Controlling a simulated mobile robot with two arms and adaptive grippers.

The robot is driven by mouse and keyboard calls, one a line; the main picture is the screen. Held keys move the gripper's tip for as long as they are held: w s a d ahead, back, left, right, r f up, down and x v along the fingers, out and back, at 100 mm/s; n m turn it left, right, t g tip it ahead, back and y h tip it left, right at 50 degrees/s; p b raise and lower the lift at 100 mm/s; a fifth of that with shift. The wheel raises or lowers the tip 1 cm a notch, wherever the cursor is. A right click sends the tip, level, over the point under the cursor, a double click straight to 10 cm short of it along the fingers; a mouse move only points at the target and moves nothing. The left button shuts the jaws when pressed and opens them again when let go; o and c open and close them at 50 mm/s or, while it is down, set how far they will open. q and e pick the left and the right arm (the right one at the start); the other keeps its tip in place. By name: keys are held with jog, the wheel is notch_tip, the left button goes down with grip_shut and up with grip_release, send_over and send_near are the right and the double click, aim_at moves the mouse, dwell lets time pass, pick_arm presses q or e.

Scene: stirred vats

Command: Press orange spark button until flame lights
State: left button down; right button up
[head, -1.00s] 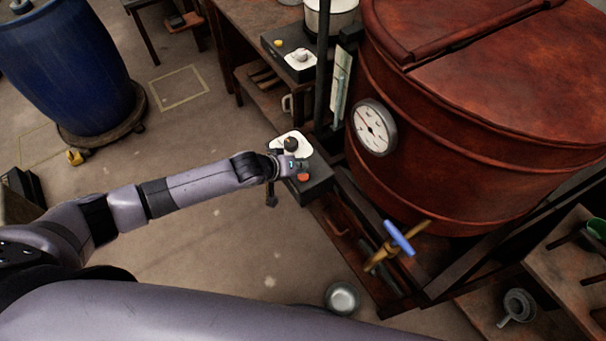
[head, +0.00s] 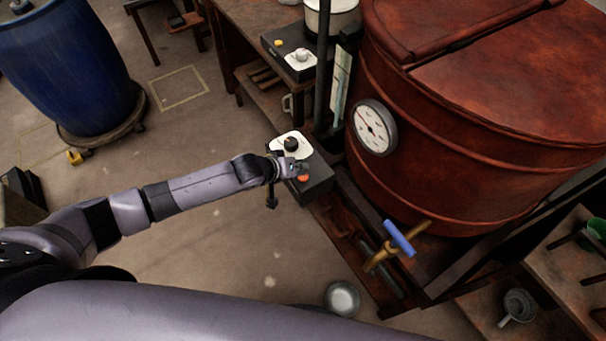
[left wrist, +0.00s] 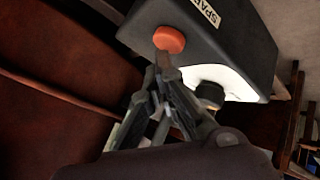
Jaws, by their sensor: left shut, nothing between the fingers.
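The orange spark button (head: 303,178) sits on the front of a dark control box (head: 317,182) beside the red vat. The box also has a white plate with a black knob (head: 291,144). In the left wrist view the orange button (left wrist: 169,39) is on the dark box (left wrist: 240,45) near a partly visible "SPAR" label. My left gripper (head: 298,168) is shut and empty, right at the button. In the left wrist view its fingertips (left wrist: 163,62) are just below the button; I cannot tell whether they touch it. No flame is visible. My right gripper is not in view.
The red vat (head: 470,130) with a round dial (head: 373,128) stands at the right. A blue-handled valve (head: 399,238) sticks out below it. A metal bowl (head: 342,298) is on the floor. A blue barrel (head: 65,65) stands at the left. The floor between is mostly clear.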

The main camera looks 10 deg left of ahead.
pick_arm(q)
jog(key=shift+f, duration=0.5)
dwell(0.3)
jog(key=shift+r, duration=0.1)
jog(key=shift+r+p, duration=0.85)
notch_tip(320, 180, up, 5)
jog(key=p, duration=0.5)
dwell(0.4)
dwell(0.4)
